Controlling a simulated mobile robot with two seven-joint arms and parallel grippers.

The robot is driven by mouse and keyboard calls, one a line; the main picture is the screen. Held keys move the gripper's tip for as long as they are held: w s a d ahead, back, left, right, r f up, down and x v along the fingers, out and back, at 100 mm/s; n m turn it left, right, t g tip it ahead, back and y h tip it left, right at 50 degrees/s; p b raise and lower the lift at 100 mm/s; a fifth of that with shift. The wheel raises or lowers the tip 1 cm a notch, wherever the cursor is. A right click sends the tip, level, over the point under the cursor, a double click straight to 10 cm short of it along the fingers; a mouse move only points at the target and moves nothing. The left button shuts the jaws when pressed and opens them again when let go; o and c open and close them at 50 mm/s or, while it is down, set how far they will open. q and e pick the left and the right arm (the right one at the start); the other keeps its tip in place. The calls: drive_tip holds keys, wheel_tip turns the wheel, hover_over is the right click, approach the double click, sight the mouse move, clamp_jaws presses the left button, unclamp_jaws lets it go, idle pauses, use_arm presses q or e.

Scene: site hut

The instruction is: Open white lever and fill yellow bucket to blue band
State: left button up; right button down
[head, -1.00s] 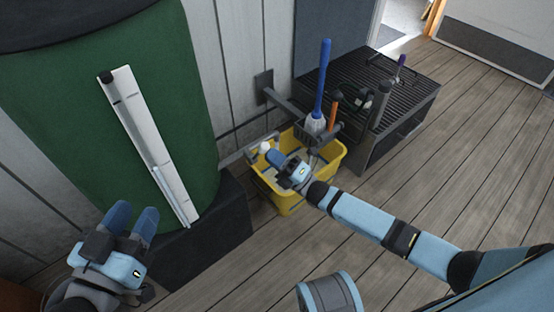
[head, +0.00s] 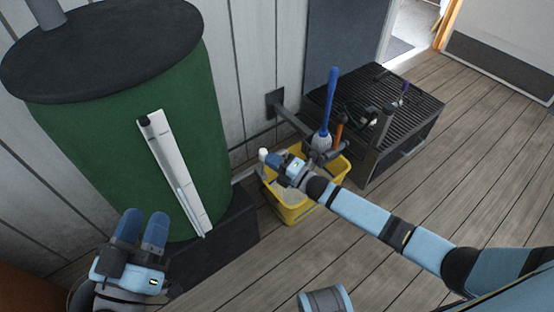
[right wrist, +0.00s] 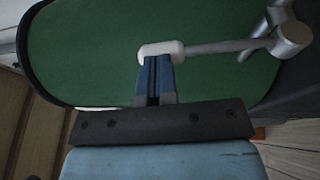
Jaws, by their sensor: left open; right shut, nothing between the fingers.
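The yellow bucket (head: 293,215) stands on the floor beside the green barrel (head: 150,120). Pale contents show inside it; I cannot make out their level or the blue band. The white lever end (head: 263,154) is at the bucket's left rim in the head view; in the right wrist view the white lever end (right wrist: 162,49) sits on a grey rod running to the tap (right wrist: 290,40). My right gripper (head: 272,159) is shut and empty, its fingertips (right wrist: 153,62) at the white end, seemingly touching it. My left gripper (head: 142,222) is open and empty in front of the barrel.
A white gauge strip (head: 172,170) runs down the barrel, which stands on a black base (head: 230,220). A blue-handled brush (head: 330,105) stands at the bucket's back rim. A black slatted bench (head: 420,105) is to the right.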

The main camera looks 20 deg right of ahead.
use_arm(q)
drive_tip(key=shift+a+f, duration=0.1)
drive_tip(key=shift+f, duration=0.45)
use_arm(e)
drive_tip(key=shift+w+a+r, duration=0.15)
drive_tip(key=shift+w+a, duration=0.1)
drive_tip(key=shift+w, duration=0.4)
drive_tip(key=shift+w+r, duration=0.1)
drive_tip(key=shift+d, duration=0.1)
